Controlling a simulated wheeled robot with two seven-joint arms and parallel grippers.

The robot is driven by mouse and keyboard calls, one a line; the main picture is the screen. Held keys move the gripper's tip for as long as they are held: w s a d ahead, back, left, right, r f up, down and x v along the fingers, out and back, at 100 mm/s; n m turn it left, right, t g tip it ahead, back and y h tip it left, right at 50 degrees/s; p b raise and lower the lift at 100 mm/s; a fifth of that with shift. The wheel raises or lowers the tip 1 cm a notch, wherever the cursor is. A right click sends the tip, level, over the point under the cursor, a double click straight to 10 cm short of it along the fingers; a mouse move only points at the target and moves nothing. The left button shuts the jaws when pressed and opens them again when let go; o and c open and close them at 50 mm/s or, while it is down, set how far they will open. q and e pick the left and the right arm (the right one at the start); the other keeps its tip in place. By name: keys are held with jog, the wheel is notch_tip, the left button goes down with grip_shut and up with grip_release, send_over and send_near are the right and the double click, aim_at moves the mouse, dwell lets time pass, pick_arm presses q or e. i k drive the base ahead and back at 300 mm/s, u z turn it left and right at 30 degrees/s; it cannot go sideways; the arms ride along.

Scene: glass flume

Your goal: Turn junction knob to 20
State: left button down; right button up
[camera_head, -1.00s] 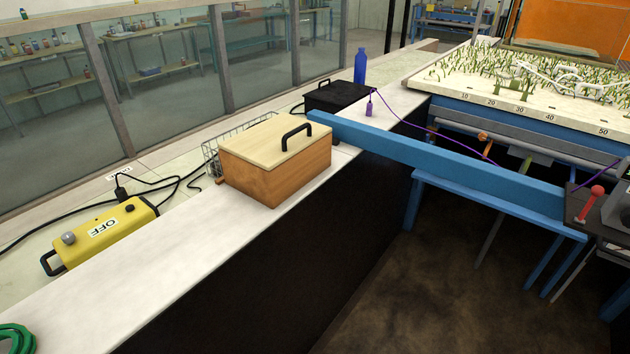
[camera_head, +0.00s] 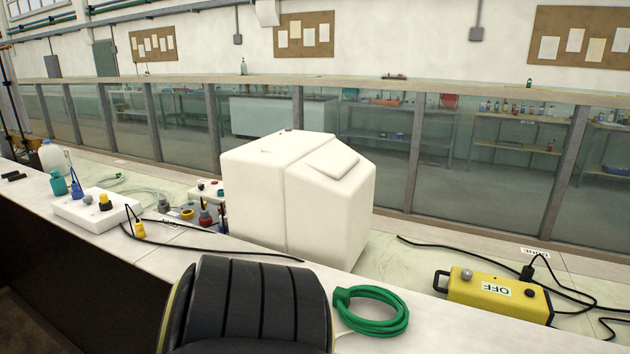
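No knob with a readable 20 shows, and I cannot tell which thing is the junction. A yellow box (camera_head: 498,296) marked OFF lies on the right of the bench, with a round grey knob (camera_head: 466,274) and a small black knob (camera_head: 531,293) on top. A white flat box (camera_head: 90,214) at the left has a grey knob-like piece (camera_head: 87,199) and coloured plugs on it; its markings are too small to read. Neither of my grippers is in view.
A large white two-part case (camera_head: 290,200) stands mid-bench. A black ribbed padded object (camera_head: 250,305) is in front of it, beside a coiled green hose (camera_head: 372,312). Black cables cross the bench. A glass wall (camera_head: 450,150) runs behind. Dark floor shows at lower left.

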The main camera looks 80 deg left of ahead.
aim_at(88, 200)
jog(key=u, duration=4.6)
jog(key=i, duration=2)
jog(key=u, duration=0.1)
